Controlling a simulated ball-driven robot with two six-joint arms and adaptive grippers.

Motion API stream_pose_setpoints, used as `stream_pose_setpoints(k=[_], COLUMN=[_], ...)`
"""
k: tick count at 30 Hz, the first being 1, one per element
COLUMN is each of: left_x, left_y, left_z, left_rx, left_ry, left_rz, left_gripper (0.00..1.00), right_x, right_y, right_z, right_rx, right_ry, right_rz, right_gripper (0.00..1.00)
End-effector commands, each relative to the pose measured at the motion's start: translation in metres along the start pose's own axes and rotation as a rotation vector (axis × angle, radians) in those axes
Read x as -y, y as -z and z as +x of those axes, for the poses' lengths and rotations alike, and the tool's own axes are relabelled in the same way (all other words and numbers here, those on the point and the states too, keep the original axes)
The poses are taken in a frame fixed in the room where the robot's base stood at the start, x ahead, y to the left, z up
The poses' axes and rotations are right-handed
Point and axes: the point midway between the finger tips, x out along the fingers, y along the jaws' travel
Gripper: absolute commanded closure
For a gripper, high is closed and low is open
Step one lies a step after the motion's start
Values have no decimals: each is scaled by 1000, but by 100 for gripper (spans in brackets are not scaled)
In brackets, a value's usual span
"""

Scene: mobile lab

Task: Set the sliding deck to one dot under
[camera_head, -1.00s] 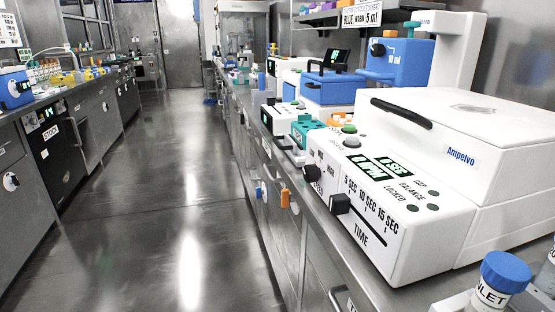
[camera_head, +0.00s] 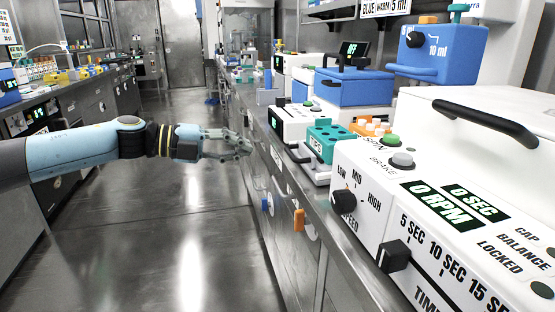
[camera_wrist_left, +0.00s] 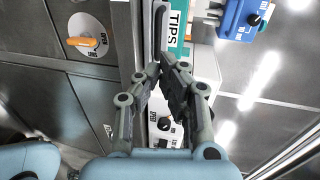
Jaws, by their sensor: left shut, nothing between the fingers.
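No part labelled as a sliding deck can be made out for sure. A teal block with holes (camera_head: 331,137) sits on a low white unit (camera_head: 318,172) at the bench's front edge; whether it slides cannot be told. In the left wrist view a teal part labelled TIPS (camera_wrist_left: 178,22) lies just beyond the fingers, beside a white panel with a black knob (camera_wrist_left: 164,123). My left gripper (camera_head: 247,146) is shut and empty, over the aisle left of the bench edge; it also shows in the left wrist view (camera_wrist_left: 161,62). My right gripper is out of view.
Blue units (camera_head: 352,87) stand behind. Orange (camera_head: 299,220) and blue (camera_head: 266,204) handles stick out from the cabinet fronts. The aisle floor (camera_head: 190,240) is clear.

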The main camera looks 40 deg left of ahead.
Motion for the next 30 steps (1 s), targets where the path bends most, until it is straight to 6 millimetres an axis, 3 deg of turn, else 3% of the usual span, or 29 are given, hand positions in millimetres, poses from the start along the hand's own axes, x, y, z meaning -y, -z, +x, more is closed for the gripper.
stream_pose_setpoints(k=[6,12,30], left_x=[0,0,0], left_y=[0,0,0], left_z=[48,75,87], left_rx=[1,1,1], left_ry=[7,3,0], left_rz=[-4,-4,-3], left_gripper=[100,100,100], right_x=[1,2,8], right_y=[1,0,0], right_z=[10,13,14], right_rx=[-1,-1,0], right_ry=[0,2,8], right_rz=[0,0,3], right_gripper=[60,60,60])
